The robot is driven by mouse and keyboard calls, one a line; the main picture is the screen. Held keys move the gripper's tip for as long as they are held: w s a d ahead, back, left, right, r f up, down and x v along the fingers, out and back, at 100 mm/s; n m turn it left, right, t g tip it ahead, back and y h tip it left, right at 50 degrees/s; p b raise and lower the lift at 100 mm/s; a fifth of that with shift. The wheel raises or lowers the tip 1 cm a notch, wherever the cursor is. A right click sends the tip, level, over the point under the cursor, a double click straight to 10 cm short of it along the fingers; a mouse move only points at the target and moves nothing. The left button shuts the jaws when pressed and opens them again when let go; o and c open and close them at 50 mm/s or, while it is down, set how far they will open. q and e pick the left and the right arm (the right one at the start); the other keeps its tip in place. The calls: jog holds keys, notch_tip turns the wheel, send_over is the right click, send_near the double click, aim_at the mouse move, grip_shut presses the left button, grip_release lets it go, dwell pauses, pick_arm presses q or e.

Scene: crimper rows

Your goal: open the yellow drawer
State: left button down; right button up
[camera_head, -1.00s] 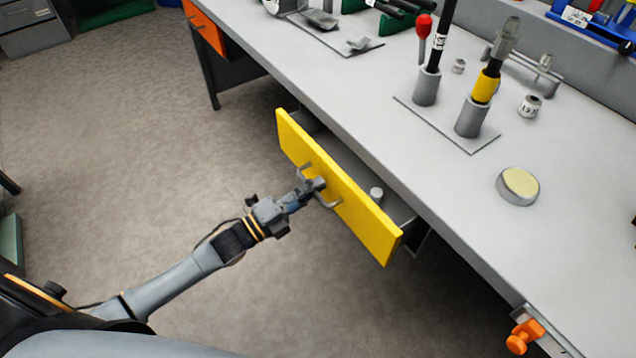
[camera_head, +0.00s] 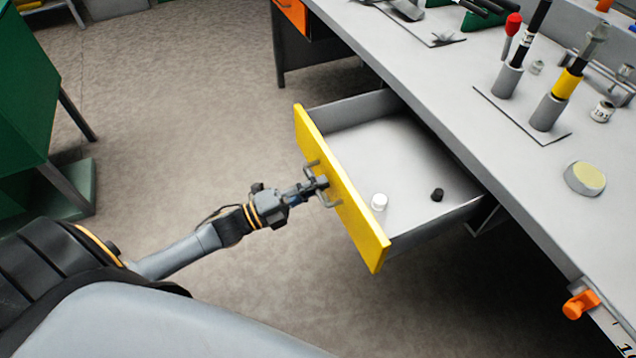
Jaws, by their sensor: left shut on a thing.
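The yellow drawer (camera_head: 362,228) stands well out from under the grey workbench, its yellow front facing my left arm. Its pale inside shows, with a small white cylinder (camera_head: 379,202) near the front and a small black piece (camera_head: 437,195) farther right. A grey bar handle (camera_head: 331,203) is fixed on the front. My left gripper (camera_head: 318,184) is at the middle of the front, shut on the handle; its fingertips are partly hidden against the handle. My right gripper is not in view.
The workbench (camera_head: 520,190) carries tool holders, a round tin (camera_head: 585,178) and an orange clamp (camera_head: 581,304) at its near edge. An orange drawer (camera_head: 291,14) is farther back. A green cabinet (camera_head: 35,110) stands at left. The floor between is clear.

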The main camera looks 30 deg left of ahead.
pick_arm(q)
jog(key=shift+s+f, duration=0.1)
jog(key=shift+f, duration=0.05)
jog(key=c, duration=1.7)
grip_release()
jog(key=shift+s+a, duration=0.1)
jog(key=shift+a, duration=0.05)
jog(key=v, duration=1.1)
jog(key=shift+s+a, duration=0.2)
jog(key=shift+s, duration=0.05)
